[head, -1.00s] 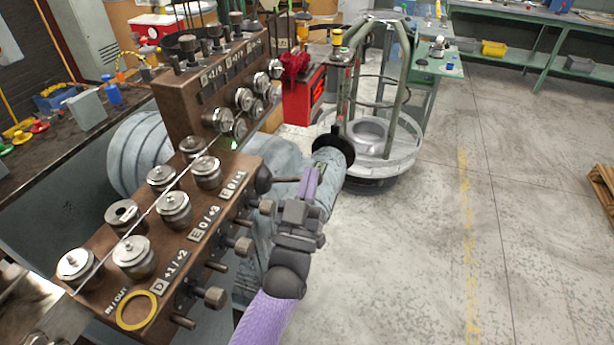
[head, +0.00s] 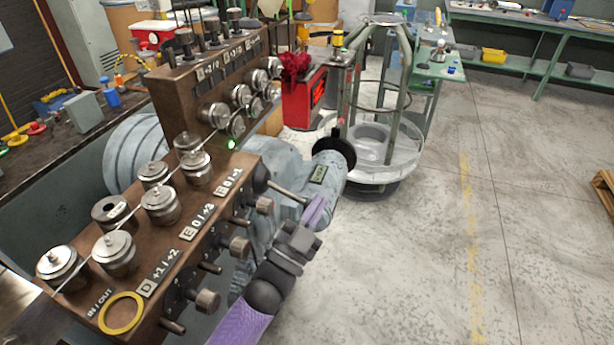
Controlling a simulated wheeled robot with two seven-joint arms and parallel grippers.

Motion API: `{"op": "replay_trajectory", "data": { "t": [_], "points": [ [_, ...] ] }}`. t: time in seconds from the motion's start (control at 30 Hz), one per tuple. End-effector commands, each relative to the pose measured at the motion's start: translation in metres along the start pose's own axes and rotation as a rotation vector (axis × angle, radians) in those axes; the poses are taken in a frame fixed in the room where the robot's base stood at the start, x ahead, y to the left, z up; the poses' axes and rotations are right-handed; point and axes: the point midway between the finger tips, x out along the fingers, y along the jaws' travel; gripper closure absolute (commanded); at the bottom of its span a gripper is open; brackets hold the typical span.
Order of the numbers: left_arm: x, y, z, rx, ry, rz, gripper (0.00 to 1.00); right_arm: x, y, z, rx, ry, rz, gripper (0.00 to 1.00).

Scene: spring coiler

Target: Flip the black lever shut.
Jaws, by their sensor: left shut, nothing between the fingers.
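The lever (head: 287,192) shows as a dark rod with a rounded black hub (head: 260,179) at the right end of the brown roller block. It points right and slightly down in the picture. My left gripper (head: 316,212) is shut and empty, with its purple fingers at the rod's free end. I cannot tell whether they touch it. My right gripper is not in view.
The brown roller block (head: 205,215) carries several metal rollers with a wire across them. Knobs (head: 207,300) stick out of its front near my left arm. A grey motor (head: 322,172) stands behind the gripper.

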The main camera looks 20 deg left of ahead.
Motion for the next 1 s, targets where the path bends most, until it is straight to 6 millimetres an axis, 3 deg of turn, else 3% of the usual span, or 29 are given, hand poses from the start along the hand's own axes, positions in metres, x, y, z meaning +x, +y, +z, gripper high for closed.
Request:
{"op": "replay_trajectory", "data": {
  "t": [0.4, 1.0],
  "points": [
    [-0.0067, 0.0045, 0.0117, 0.113, 0.001, 0.065, 1.00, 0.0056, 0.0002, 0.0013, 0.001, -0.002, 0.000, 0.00],
    [-0.0030, 0.0012, 0.0076, 0.120, 0.002, 0.069, 1.00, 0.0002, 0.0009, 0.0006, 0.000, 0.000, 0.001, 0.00]
  ]
}}
